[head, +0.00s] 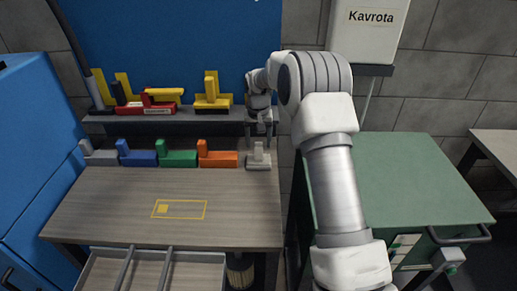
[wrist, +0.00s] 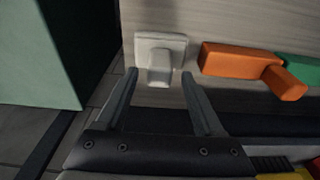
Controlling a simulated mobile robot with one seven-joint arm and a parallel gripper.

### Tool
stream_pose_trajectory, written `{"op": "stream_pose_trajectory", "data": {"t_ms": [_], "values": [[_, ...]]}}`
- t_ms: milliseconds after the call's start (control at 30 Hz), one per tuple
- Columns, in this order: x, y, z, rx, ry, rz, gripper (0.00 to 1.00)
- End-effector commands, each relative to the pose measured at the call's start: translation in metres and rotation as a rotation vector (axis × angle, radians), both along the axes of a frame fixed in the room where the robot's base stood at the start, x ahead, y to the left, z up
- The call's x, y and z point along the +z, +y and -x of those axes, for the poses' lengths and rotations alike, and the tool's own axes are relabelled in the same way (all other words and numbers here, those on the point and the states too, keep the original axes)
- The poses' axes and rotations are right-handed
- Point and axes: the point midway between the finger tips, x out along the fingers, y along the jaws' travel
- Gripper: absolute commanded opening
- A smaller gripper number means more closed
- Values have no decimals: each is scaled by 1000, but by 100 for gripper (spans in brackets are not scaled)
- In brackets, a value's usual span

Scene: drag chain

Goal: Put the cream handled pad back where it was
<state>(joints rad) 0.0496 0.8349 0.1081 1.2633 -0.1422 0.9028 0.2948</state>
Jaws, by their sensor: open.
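The cream handled pad (head: 258,160) stands at the back right corner of the wooden table (head: 110,215), at the right end of a row of handled pads. In the wrist view the pad (wrist: 175,42) shows a squarish base with its handle toward my gripper. My gripper (head: 261,142) is open and empty just above and behind the pad. In the wrist view the fingertips (wrist: 159,74) lie to either side of the line to the handle; I cannot tell whether the handle is between them.
Orange (head: 217,158), green (head: 177,157), blue (head: 137,158) and grey (head: 100,157) handled pads stand to the left. A shelf (head: 180,116) behind holds red and yellow pieces. A yellow outlined rectangle (head: 180,217) marks the clear table front. A drawer (head: 145,270) is open below.

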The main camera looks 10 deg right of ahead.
Motion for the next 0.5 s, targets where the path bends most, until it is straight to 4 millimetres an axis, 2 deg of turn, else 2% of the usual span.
{"op": "stream_pose_trajectory", "data": {"t_ms": [33,200,500], "values": [[13,0,1,0,-4,0,69],[48,1,6,1,-4,1,69],[80,3,13,3,-3,1,69]]}}
